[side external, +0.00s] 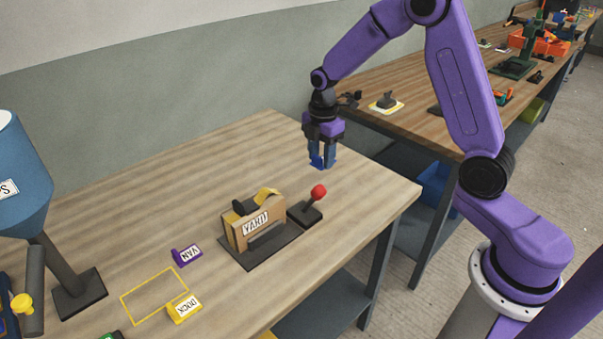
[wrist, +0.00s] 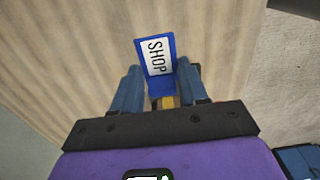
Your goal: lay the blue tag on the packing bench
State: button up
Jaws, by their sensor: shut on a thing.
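The blue tag (wrist: 155,62) has a white face reading SHOP. My gripper (wrist: 161,88) is shut on it, with a blue finger on either side, and the tag stands out past the fingertips. In the side external view the tag (side external: 317,162) is a small blue shape at the tips of my gripper (side external: 323,158). It hangs over the far right part of the near wooden bench (side external: 200,175), apparently above the surface. Which bench is the packing bench is not marked. A purple VAN tag (side external: 187,254) and a yellow DOCK tag (side external: 184,308) lie on the near bench.
A cardboard box (side external: 250,222) on a dark base and a red-knobbed lever (side external: 312,203) stand in front of my gripper. A yellow outline (side external: 154,295) is beside the tags. A blue hopper (side external: 20,175) stands at left. Another bench (side external: 430,105) is behind. The near bench's far middle is clear.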

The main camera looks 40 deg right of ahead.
send_over(301, 182)
jog(key=f, duration=0.6)
jog(key=shift+s+f, duration=0.1)
jog(key=shift+s, duration=0.25)
jog(key=shift+w+f, duration=0.15)
jog(key=shift+f, duration=0.8)
jog(key=shift+w+f, duration=0.15)
jog(key=shift+f, duration=0.8)
jog(key=shift+f, duration=0.15)
jog(key=o, duration=1)
